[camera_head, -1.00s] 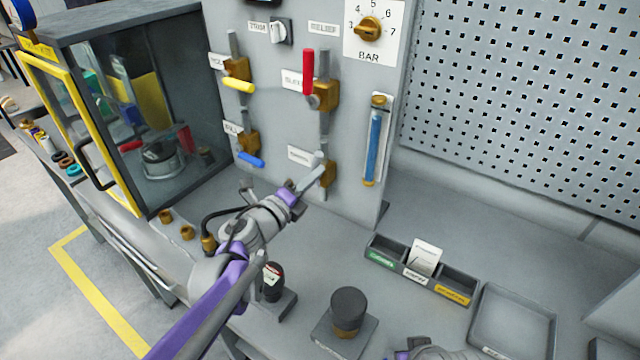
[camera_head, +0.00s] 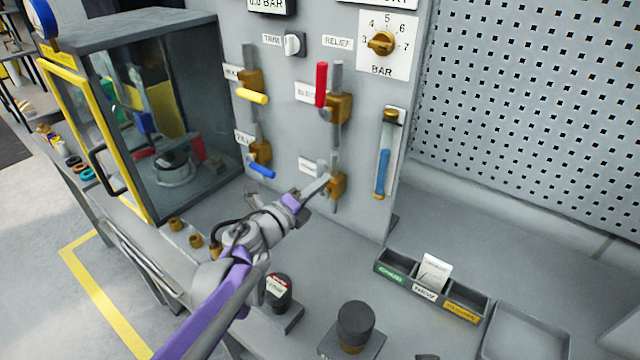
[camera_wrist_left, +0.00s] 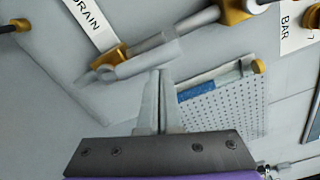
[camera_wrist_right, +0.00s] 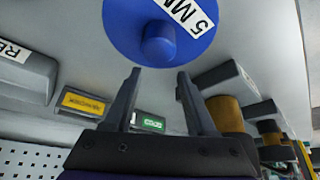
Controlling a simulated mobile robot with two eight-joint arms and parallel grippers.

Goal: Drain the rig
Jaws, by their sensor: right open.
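The drain valve (camera_head: 337,186) is a brass body low on the grey panel, with a pale grey handle (camera_head: 316,188) sticking out to the left and slightly down. In the left wrist view the DRAIN label (camera_wrist_left: 92,22) and the handle (camera_wrist_left: 150,60) show. My left gripper (camera_head: 303,197) has its fingers together (camera_wrist_left: 158,75) at the handle; whether they touch it is unclear. The sight tube (camera_head: 383,165) holds blue liquid in its lower part. The bleed valve (camera_head: 340,107) has a red handle pointing up. My right gripper (camera_wrist_right: 157,80) is open and empty.
Yellow (camera_head: 252,96) and blue (camera_head: 262,171) valve handles sit left on the panel. A glass cabinet (camera_head: 150,110) stands at the left. A sorting bin (camera_head: 410,272), a tray (camera_head: 520,340) and a dark knob (camera_head: 355,322) are on the bench. A blue disc (camera_wrist_right: 130,30) fills the right wrist view's top.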

